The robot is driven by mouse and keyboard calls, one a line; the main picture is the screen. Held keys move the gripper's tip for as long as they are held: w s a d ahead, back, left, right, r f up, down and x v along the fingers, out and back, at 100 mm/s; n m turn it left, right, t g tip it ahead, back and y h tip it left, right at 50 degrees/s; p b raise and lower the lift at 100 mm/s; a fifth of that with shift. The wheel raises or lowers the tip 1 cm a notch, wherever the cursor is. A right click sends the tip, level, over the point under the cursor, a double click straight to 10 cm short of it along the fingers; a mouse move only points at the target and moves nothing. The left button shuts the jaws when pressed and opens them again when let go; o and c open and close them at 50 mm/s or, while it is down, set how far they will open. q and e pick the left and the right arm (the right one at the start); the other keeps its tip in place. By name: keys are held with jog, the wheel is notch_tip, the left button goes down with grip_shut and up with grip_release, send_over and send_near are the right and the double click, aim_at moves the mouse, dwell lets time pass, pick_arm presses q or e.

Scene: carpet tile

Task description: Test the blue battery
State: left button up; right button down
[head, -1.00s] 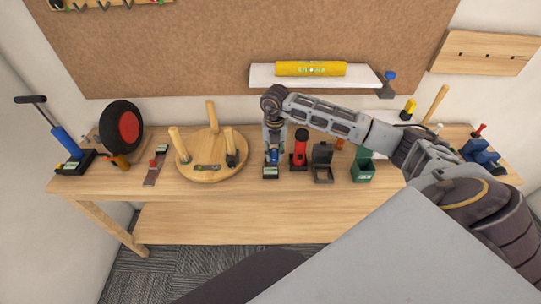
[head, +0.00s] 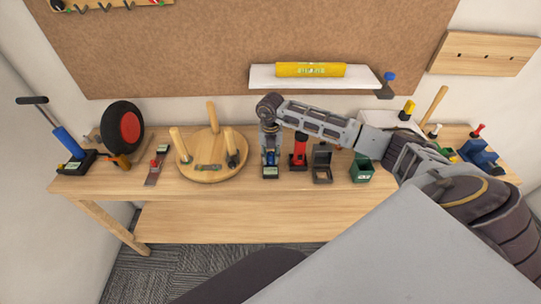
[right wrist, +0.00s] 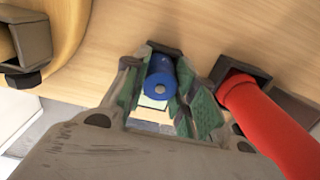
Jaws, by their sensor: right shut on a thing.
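The blue battery (right wrist: 160,80) is between the green-padded fingers of my right gripper (right wrist: 168,100) in the right wrist view. In the head view the battery (head: 271,158) is a small blue spot under the right gripper (head: 270,148), which points down. The gripper is shut on the battery, which looks upright. A small black tester (head: 270,172) with a pale display is directly below it on the bench. The fingers hide whether the battery's lower end touches the tester. My left gripper is not in view.
A red flashlight (head: 299,152) stands close to the right of the gripper, also seen in the right wrist view (right wrist: 265,115). A dark open box (head: 322,165) and a green bin (head: 361,172) stand further right. A round three-legged stool top (head: 208,172) lies to the left on the bench (head: 215,195).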

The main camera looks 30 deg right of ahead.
aim_at(270, 154)
jog(key=shift+f, duration=0.25)
jog(key=shift+f, duration=0.15)
jog(key=c, duration=1.2)
grip_release()
jog(key=shift+o, duration=0.2)
notch_tip(270, 154, up, 12)
jog(key=b, duration=0.1)
jog(key=shift+r+b, duration=0.2)
jog(key=shift+b, duration=0.2)
jog(key=shift+a, duration=0.1)
